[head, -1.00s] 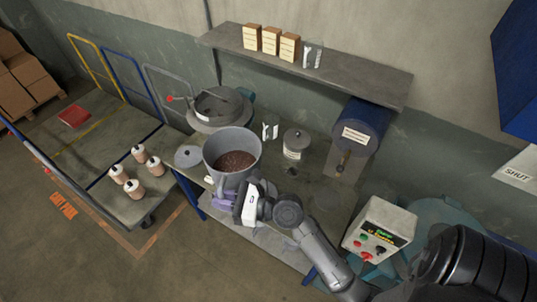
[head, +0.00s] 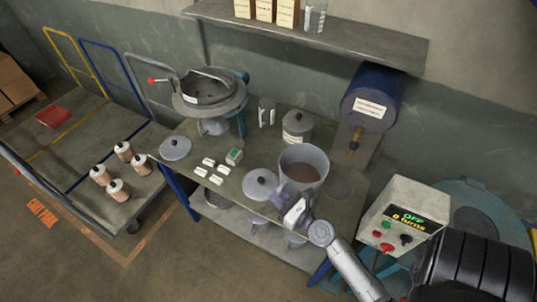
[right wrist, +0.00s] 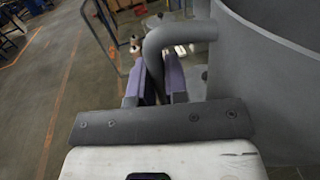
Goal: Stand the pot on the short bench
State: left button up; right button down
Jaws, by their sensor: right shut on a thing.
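The pot (head: 310,187) is a grey, open-topped vessel with dark brown contents. In the head view it is upright over the right part of the bench (head: 235,190), which has a dark top and blue legs. I cannot tell whether its base touches the top. My right gripper (head: 281,199) is shut on the pot's handle at the front left. In the right wrist view the purple fingers (right wrist: 154,87) are either side of the bent grey handle (right wrist: 182,33), with the pot wall (right wrist: 265,85) to the right. My left gripper is not in view.
Behind are a lidded canister (head: 297,127) and a blue drum (head: 373,100) with a tap. Small white cards (head: 216,179) lie left. A cart (head: 60,165) holds several bottles.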

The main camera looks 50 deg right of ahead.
jog(key=s+d+f+h+b, duration=0.1)
jog(key=f+b, duration=0.2)
jog(key=f, duration=0.2)
jog(key=s+d+f+m+b, duration=0.1)
jog(key=f+b, duration=0.2)
jog(key=f, duration=0.2)
jog(key=d+f+h+b, duration=0.1)
jog(key=f+b, duration=0.2)
jog(key=f, duration=0.2)
jog(key=shift+s+d+m+g+h, duration=0.3)
jog(key=shift+s+d, duration=0.1)
jog(key=shift+f+b, duration=0.2)
jog(key=shift+b, duration=0.1)
jog(key=shift+f, duration=0.15)
jog(key=c, duration=1.1)
grip_release()
jog(key=shift+f, duration=0.1)
